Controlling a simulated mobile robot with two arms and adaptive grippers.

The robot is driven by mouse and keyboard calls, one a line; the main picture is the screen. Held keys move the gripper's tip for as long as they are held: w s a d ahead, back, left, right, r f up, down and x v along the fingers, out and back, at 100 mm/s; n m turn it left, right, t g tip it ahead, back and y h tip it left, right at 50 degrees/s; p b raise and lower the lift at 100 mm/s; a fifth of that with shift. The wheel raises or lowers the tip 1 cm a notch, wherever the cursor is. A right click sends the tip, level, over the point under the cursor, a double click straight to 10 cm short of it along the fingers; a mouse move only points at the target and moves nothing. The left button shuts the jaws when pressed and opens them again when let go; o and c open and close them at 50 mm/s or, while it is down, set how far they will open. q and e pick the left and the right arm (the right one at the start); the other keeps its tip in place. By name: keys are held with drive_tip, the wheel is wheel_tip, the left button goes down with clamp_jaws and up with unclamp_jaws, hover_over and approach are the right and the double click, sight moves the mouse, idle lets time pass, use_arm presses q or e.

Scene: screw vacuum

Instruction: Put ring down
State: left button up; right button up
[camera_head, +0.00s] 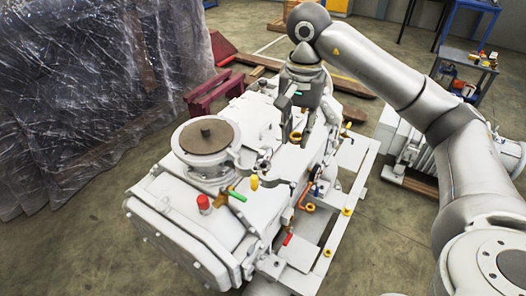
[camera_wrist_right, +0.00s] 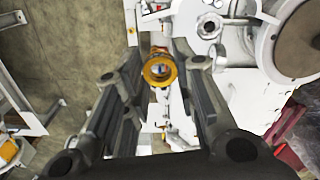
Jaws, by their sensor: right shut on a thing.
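The yellow-orange ring (camera_head: 296,137) is at the fingertips of my right gripper (camera_head: 305,128), over the rear part of the white vacuum machine (camera_head: 240,185). In the right wrist view the ring (camera_wrist_right: 160,69) sits between the two dark fingers of the gripper (camera_wrist_right: 160,62), with its round opening facing the camera. My right gripper is shut on the ring and points down. I cannot tell whether the ring touches the machine's surface below it. My left gripper is not in view.
A round flange (camera_head: 206,137) and a red cap (camera_head: 203,202) rise from the machine. A white frame (camera_head: 345,190) runs along its right side. A plastic-wrapped load (camera_head: 95,90) stands left. A blue trolley (camera_head: 465,75) stands at the back right. Floor is clear at front right.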

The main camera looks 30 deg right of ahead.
drive_tip(key=p, duration=0.2)
hover_over(263, 166)
drive_tip(key=f, duration=0.5)
drive_tip(key=shift+s+d+f, duration=0.35)
drive_tip(key=shift+d+f, duration=0.05)
drive_tip(key=shift+w+a+f, duration=0.25)
drive_tip(key=shift+w+f, duration=0.05)
drive_tip(key=shift+f, duration=0.3)
wheel_tip(263, 166, down, 3)
drive_tip(key=shift+w+a+r+p, duration=0.1)
drive_tip(key=shift+w+a+p, duration=0.05)
drive_tip(key=shift+p, duration=0.85)
drive_tip(key=shift+f, duration=0.25)
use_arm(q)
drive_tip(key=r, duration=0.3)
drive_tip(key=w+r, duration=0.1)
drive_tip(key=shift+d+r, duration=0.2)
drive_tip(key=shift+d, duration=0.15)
use_arm(e)
drive_tip(key=shift+f, duration=0.1)
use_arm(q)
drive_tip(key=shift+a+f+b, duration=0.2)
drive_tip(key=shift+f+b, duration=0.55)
use_arm(e)
drive_tip(key=shift+f, duration=0.6)
drive_tip(key=o, duration=0.7)
drive_tip(key=shift+o, duration=0.2)
